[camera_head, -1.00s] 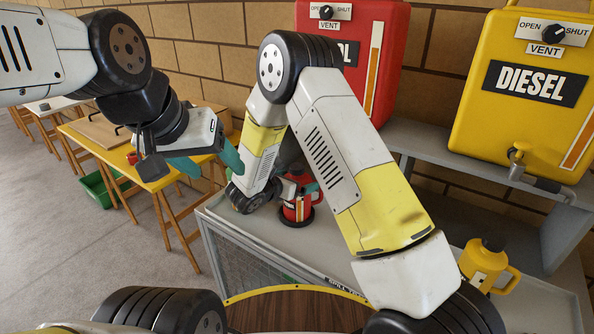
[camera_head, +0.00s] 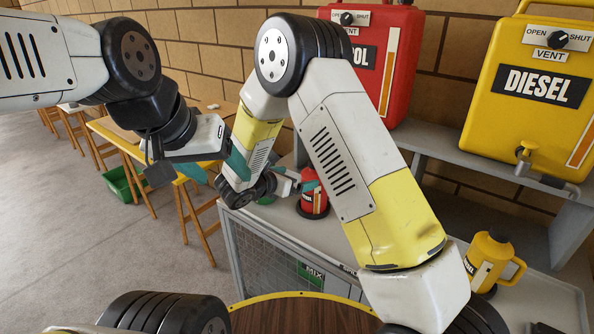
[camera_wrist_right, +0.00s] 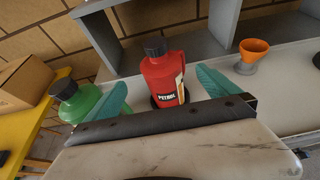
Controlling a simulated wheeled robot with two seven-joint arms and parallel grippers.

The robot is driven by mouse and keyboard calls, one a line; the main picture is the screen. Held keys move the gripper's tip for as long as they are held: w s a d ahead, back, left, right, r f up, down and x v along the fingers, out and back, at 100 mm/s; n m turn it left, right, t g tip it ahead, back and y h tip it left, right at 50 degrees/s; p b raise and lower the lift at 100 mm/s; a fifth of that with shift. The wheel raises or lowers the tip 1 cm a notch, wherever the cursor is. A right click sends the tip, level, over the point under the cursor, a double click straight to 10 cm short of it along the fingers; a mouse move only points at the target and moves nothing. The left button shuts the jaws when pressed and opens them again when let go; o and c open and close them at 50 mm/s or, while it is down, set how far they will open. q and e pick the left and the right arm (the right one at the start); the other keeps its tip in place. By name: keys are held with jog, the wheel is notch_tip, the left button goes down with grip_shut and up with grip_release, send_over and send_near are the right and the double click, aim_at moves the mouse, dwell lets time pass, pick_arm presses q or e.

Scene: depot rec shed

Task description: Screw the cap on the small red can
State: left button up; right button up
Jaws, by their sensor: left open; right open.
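The small red can (camera_head: 314,193), labelled PETROL in the right wrist view (camera_wrist_right: 163,82), stands upright on a dark round pad on the grey bench. A black cap (camera_wrist_right: 155,46) sits on top of its neck in the right wrist view; I cannot tell whether it is screwed tight. My right gripper (camera_head: 290,184) is at the can's left in the head view. In the right wrist view its open teal fingers (camera_wrist_right: 161,80) appear on either side of the can, with no clear contact. My left gripper (camera_head: 213,168) is open and empty, left of the bench.
A green can (camera_wrist_right: 82,100) stands left of the red one, and an orange funnel (camera_wrist_right: 253,50) to its right. A small yellow can (camera_head: 489,258) is on the bench's right. Large red (camera_head: 400,65) and yellow DIESEL (camera_head: 535,90) tanks stand behind on a shelf.

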jog(key=s+d+r+m+g+y, duration=0.1)
jog(key=s+d+r+m+g, duration=0.3)
jog(key=s+d+r+m, duration=0.4)
jog(key=s+d+r+m+g, duration=0.35)
jog(key=s+d+m, duration=0.2)
jog(key=d, duration=0.35)
jog(key=s+r+m+t+y, duration=0.1)
jog(key=s+r+m+y, duration=0.3)
jog(key=s+m, duration=0.3)
jog(key=s+r+m+t+y, duration=0.1)
jog(key=s+r+m+y, duration=0.3)
jog(key=s+m, duration=0.4)
jog(key=shift+s+a+r+t+y, duration=0.3)
jog(key=shift+r+t+y, duration=0.1)
jog(key=shift+r, duration=0.35)
